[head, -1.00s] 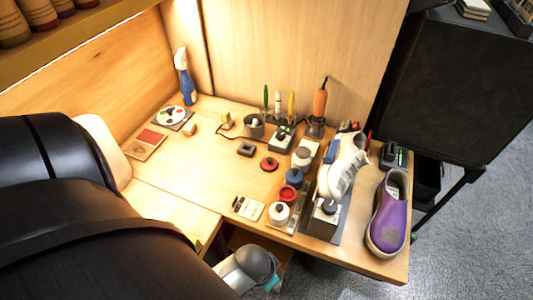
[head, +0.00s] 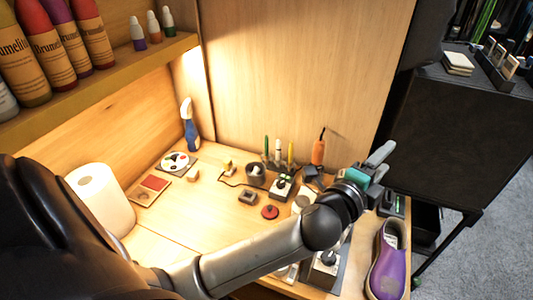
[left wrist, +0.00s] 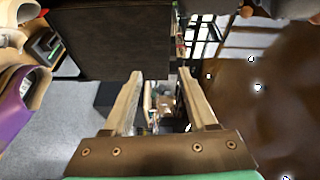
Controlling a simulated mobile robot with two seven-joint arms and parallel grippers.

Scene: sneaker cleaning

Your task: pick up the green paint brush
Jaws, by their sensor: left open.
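The green paint brush (head: 266,149) stands upright at the back of the table, left of a white one (head: 278,151) and a yellow one (head: 290,153). A small dark cup (head: 256,172) is just in front; what holds the brush's lower end is unclear. My left arm reaches across the table. My left gripper (head: 379,161) is open and empty, well right of the brush, pointing away from it over the table's right side. The left wrist view shows its parted fingers (left wrist: 161,85) with no brush between them. My right gripper is not in view.
An orange-handled tool (head: 318,152) stands right of the brushes. A purple shoe (head: 387,262) is front right. My arm covers the white sneaker's area.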

